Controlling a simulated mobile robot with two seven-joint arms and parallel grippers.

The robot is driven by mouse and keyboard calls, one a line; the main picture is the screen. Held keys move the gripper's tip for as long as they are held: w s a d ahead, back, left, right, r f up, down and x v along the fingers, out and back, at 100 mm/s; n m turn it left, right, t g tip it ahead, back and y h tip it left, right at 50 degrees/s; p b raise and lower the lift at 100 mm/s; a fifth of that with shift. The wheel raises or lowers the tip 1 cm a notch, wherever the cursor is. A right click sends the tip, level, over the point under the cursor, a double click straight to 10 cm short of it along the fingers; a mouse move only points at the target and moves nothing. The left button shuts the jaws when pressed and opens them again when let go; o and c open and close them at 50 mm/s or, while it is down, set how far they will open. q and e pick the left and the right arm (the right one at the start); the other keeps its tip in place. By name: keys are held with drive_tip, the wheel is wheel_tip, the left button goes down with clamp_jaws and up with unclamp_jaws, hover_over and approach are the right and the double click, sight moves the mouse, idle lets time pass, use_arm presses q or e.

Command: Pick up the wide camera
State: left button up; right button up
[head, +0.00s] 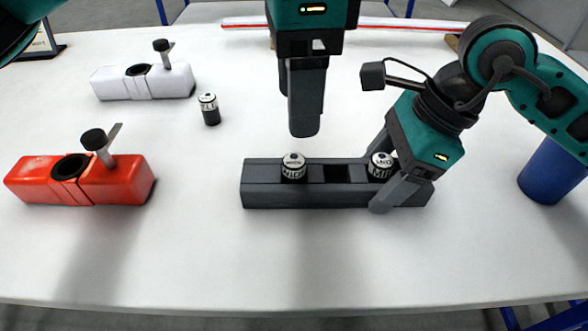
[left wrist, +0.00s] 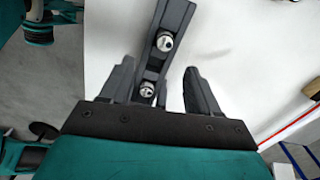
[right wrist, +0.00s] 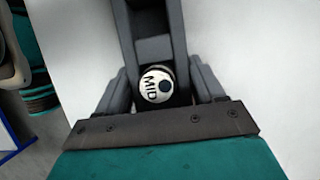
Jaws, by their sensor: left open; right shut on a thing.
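A dark grey nosecone block (head: 340,198) lies on the table with two small black-and-white cameras in it. The left camera (head: 293,172) has a label too small to read surely; the right camera (head: 380,168) reads MID in the right wrist view (right wrist: 155,85). A square opening between them is empty. A third camera (head: 209,110) stands loose on the table, its label unclear; I cannot tell which is wide. My left gripper (head: 294,112) is open and empty, pointing down above and behind the left camera. My right gripper (head: 400,184) is shut across the block's right end, around the MID camera.
A red block (head: 120,186) with a round hole and thumbscrew lies at left, a similar white block (head: 178,80) behind it. A blue cup (head: 552,172) stands at the right edge. A red-and-white bar (head: 400,25) lies at the back. The front table is clear.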

use_arm(q)
hover_over(293, 160)
drive_tip(key=f, duration=0.4)
drive_tip(key=shift+s+d+f, duration=0.15)
drive_tip(key=shift+s+d, duration=0.05)
drive_tip(key=shift+s, duration=0.15)
drive_tip(key=f, duration=0.5)
drive_tip(key=shift+w+a+f, duration=0.1)
drive_tip(key=shift+w+a, duration=0.15)
drive_tip(key=shift+w, duration=0.05)
clamp_jaws()
